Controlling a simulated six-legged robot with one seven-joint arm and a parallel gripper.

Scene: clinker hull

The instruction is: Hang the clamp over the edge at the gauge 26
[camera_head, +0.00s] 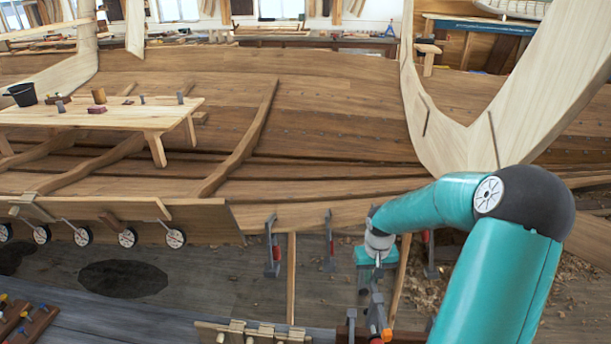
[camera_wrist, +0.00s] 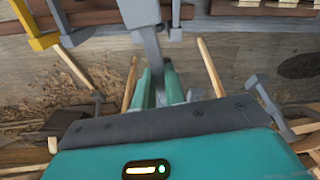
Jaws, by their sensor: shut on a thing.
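My gripper (camera_head: 366,284) is low in front of the hull plank edge (camera_head: 300,215), over the floor. In the wrist view its teal fingers (camera_wrist: 158,88) are closed around a grey clamp (camera_wrist: 145,40), whose bar runs up out of the picture. In the head view the held clamp (camera_head: 376,302) appears below the fingers, partly confused with an orange-handled tool behind or under it.
Grey clamps with red parts hang on the plank edge: one clamp (camera_head: 271,247), a second (camera_head: 329,240), a third (camera_head: 430,255) behind my arm. A yellow clamp (camera_wrist: 35,28) shows in the wrist view. A wooden table (camera_head: 110,112) stands inside the hull.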

